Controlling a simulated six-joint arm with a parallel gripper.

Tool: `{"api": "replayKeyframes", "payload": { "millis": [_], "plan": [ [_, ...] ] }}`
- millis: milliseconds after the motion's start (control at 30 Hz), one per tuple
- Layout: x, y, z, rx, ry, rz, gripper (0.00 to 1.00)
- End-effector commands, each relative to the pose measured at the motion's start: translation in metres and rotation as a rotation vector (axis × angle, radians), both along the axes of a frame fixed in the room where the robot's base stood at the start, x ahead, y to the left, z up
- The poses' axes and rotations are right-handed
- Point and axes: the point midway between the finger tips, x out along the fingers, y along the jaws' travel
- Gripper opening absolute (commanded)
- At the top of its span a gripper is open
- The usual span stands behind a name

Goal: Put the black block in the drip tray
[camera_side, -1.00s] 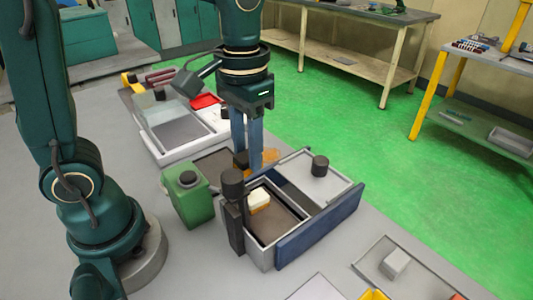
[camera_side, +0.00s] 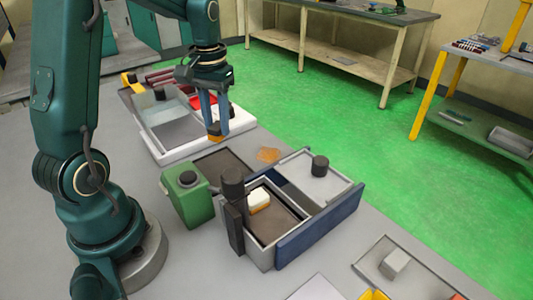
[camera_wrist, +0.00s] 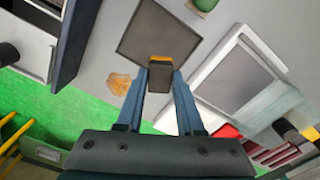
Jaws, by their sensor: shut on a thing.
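My gripper (camera_side: 217,124) is shut on a dark block with an orange end (camera_side: 215,132), gripped between its blue fingers. In the wrist view the block (camera_wrist: 160,70) sits between the fingertips (camera_wrist: 161,80), its orange edge showing and its dark face towards the camera. A flat, dark, empty tray (camera_side: 223,165), which looks like the drip tray, lies on the table, nearer the side camera than the gripper. In the wrist view the tray (camera_wrist: 157,38) shows just beyond the block. The block appears raised above the table; its exact height is unclear.
A white-framed bin (camera_side: 180,133) is beside and behind the gripper. A green canister (camera_side: 188,196) stands by the dark tray. An open drawer box (camera_side: 290,235) holds a white-and-yellow block (camera_side: 259,200). An orange-brown patch (camera_side: 268,155) lies on the table.

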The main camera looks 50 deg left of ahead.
Motion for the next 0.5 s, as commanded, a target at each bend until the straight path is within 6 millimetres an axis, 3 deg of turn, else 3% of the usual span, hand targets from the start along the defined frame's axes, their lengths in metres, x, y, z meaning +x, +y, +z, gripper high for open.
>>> {"api": "replayKeyframes", "payload": {
  "millis": [167,500],
  "plan": [
    [-0.011,0.017,-0.011,0.000,0.001,0.076,0.00],
    [-0.012,0.019,-0.035,-0.001,0.003,0.083,0.00]
  ]
}}
